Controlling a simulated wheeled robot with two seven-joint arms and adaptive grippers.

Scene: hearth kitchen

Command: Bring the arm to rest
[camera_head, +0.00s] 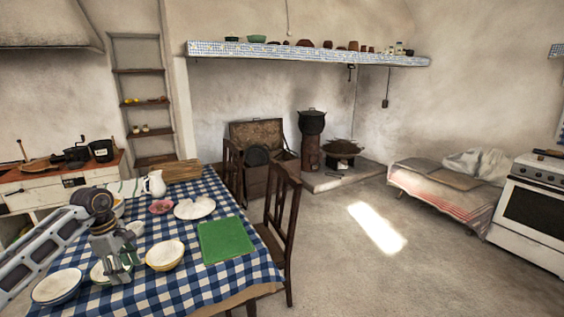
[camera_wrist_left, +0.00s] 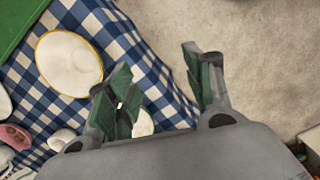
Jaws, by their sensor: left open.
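My left arm comes in from the left of the head view. Its gripper (camera_head: 116,264) points down over the near left part of the table, above or in front of a plate. In the left wrist view the two fingers of the gripper (camera_wrist_left: 160,90) stand apart with green pads. Nothing is held between them; the tablecloth edge and floor show behind. My right gripper is in neither view.
The table has a blue checked cloth (camera_head: 205,279). A yellow-rimmed bowl (camera_head: 165,255), stacked bowls (camera_head: 57,287), a green board (camera_head: 225,240), a white plate (camera_head: 194,208) and a white jug (camera_head: 154,183) crowd it. Chairs (camera_head: 284,220) stand at its right; open floor lies beyond.

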